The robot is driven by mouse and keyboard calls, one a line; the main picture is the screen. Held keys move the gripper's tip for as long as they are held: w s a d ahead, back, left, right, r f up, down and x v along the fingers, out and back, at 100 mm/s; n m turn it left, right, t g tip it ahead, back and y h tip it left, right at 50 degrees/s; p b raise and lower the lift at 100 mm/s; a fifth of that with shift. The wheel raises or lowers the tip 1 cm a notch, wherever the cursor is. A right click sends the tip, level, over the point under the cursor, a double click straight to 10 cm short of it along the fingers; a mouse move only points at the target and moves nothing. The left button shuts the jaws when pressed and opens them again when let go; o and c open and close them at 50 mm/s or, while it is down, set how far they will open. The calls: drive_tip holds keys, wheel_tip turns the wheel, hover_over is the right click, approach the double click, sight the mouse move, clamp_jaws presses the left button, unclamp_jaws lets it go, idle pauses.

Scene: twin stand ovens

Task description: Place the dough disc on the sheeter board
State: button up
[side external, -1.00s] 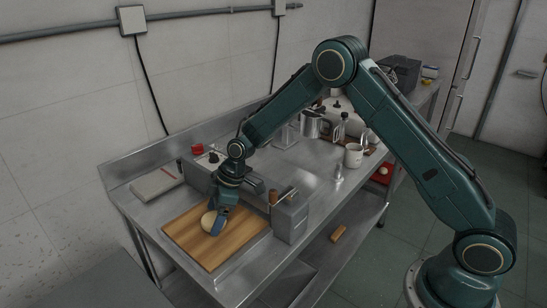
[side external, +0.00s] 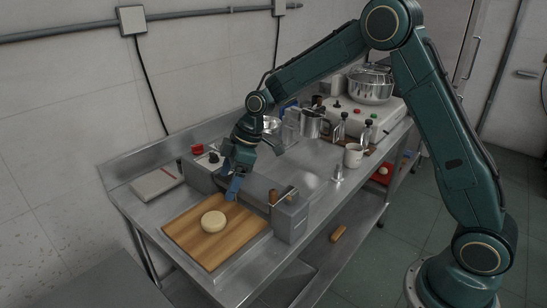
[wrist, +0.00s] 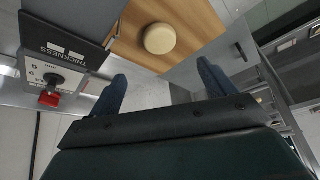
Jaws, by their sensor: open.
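The dough disc (side external: 213,221) is pale, round and thick. It lies flat near the middle of the wooden sheeter board (side external: 190,238) in the side view. The wrist view also shows the disc (wrist: 160,39) on the board (wrist: 196,18), with bare wood around it. My gripper (side external: 232,190) is above and behind the disc, over the sheeter, and apart from it. In the wrist view its two blue fingers (wrist: 160,84) are spread with nothing between them.
A white scale (side external: 157,182) is at the left. A mug (side external: 353,155), a pot (side external: 370,86) and bottles crowd the right.

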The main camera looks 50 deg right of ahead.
drive_tip(key=shift+r, duration=0.15)
idle(0.5)
drive_tip(key=s+d+r+m+t+h, duration=0.1)
drive_tip(key=s+d+r+m, duration=0.15)
drive_tip(key=s+r, duration=0.5)
drive_tip(key=s+d+r+m+h, duration=0.1)
drive_tip(key=s+r+m, duration=0.2)
drive_tip(key=s+r, duration=0.5)
drive_tip(key=s+d+m+t+h, duration=0.1)
drive_tip(key=s+d+m, duration=0.1)
drive_tip(key=s, duration=0.7)
drive_tip(key=s+d+m+h, duration=0.1)
drive_tip(key=s+d+m, duration=0.1)
drive_tip(key=s, duration=0.7)
drive_tip(key=shift+s+m+t, duration=0.3)
drive_tip(key=shift+m+t, duration=0.1)
drive_tip(key=shift+m, duration=0.35)
